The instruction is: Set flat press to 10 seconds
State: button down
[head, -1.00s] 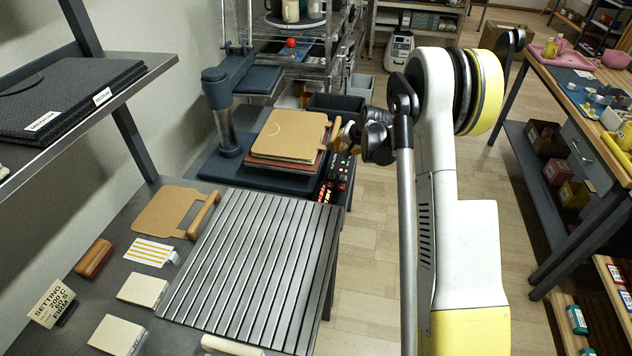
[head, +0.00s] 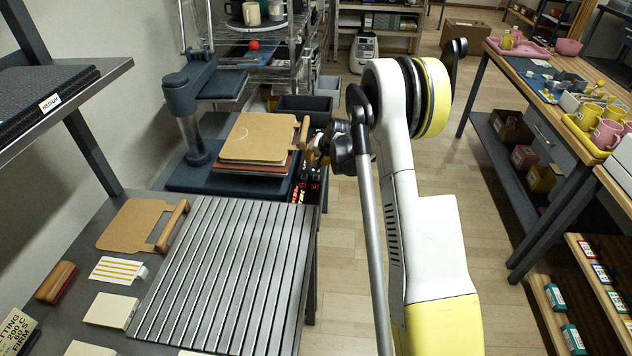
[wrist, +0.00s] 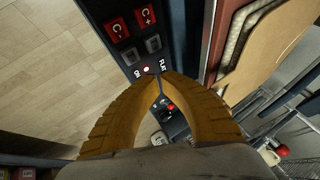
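The flat press (head: 181,93) is dark blue with a raised upper plate, and a tan board (head: 250,142) lies on the stack on its base. Its control panel (head: 304,192), with red lit figures, is on the right side, partly hidden by my arm. In the wrist view the panel (wrist: 126,47) shows red C- and C+ buttons (wrist: 131,24), two grey buttons (wrist: 144,50), a small lit lamp and the word FLAT. My gripper (wrist: 161,77) is shut and empty, its yellow-brown fingertips together just by the FLAT label. I cannot tell if they touch the panel. The display figures are unreadable.
A grooved metal rack (head: 228,270) and a tan paddle board (head: 135,224) lie on the near table. A setting card (head: 14,330) is cut off at the left edge. A dark bin (head: 303,106) stands behind the press. Open floor lies to the right.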

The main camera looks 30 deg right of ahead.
aim_at(311, 174)
jog(key=shift+f+b, duration=1.05)
jog(key=shift+f, duration=0.8)
jog(key=shift+f, duration=0.4)
jog(key=shift+f, duration=0.45)
dwell(0.5)
jog(key=shift+r+p, duration=0.3)
jog(key=shift+r, duration=0.6)
jog(key=shift+r, duration=0.1)
jog(key=shift+r+p, duration=1.35)
jog(key=shift+r, duration=1.1)
